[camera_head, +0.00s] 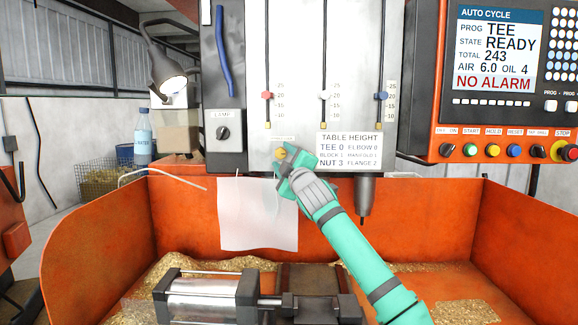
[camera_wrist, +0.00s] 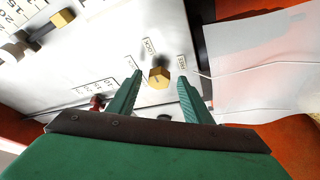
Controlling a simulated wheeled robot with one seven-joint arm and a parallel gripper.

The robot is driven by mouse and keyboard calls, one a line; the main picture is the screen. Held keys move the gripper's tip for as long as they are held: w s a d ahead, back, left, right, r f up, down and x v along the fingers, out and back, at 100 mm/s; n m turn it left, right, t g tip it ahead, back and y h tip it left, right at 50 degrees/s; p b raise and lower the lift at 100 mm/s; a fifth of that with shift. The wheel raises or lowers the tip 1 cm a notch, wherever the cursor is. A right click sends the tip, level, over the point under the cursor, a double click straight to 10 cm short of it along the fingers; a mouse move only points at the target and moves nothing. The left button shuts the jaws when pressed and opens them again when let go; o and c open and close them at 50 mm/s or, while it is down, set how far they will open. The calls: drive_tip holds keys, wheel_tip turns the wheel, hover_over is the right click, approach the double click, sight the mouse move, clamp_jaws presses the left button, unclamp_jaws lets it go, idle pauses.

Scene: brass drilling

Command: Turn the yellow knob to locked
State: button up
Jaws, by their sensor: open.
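The yellow knob (camera_head: 281,153) sits low on the white machine panel, under the left slider slot and partly behind my gripper. In the wrist view the knob (camera_wrist: 159,78) is a small faceted yellow block between my two green fingertips. My gripper (camera_wrist: 160,88) is open, with one finger on each side of the knob and a gap showing at both sides. I cannot tell whether the fingertips touch the panel. Two small labels (camera_wrist: 148,46) stand near the knob; their words are too small to read surely.
A lamp switch (camera_head: 223,132) is on the panel's left. A white sheet (camera_head: 258,215) hangs just below the knob. A drill chuck (camera_head: 364,195) hangs to the right. A clamp cylinder (camera_head: 212,298) lies among brass chips below. A control box (camera_head: 510,80) with buttons stands at right.

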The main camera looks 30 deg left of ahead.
drive_tip(key=v, duration=0.9)
drive_tip(key=shift+d, duration=0.45)
drive_tip(key=shift+s+a, duration=0.1)
drive_tip(key=shift+s, duration=0.15)
drive_tip(key=shift+w, duration=0.1)
